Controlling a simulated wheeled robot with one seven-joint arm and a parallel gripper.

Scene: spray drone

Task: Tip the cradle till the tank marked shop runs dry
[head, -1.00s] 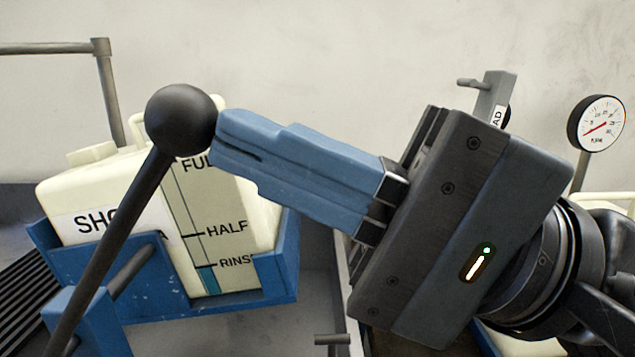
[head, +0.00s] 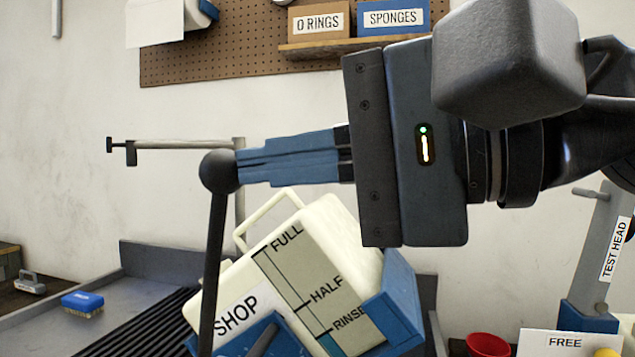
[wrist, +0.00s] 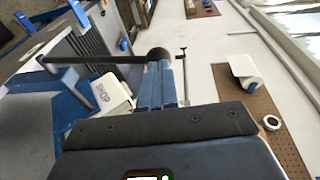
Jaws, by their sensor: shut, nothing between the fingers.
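The cream tank marked SHOP (head: 318,250) sits tilted to the left in its blue cradle (head: 400,305). Its sight strip reads FULL, HALF and RINSE. A little teal liquid (head: 328,343) shows low in the strip, around or below RINSE. The cradle's dark lever (head: 212,265) stands nearly upright and ends in a black ball knob (head: 219,171). My gripper (head: 240,166) is shut and empty, its blue fingertips against or right beside the knob's right side. In the wrist view the fingertips (wrist: 158,66) also meet the knob (wrist: 159,54). The tank's bottom is hidden.
A grey bench with a dark slatted drain (head: 140,325) lies at left, with a blue brush (head: 82,303) on it. A pipe (head: 180,145) stands behind the knob. The TEST HEAD post (head: 600,255), a red cup (head: 488,344) and a FREE sign (head: 565,343) are at right.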

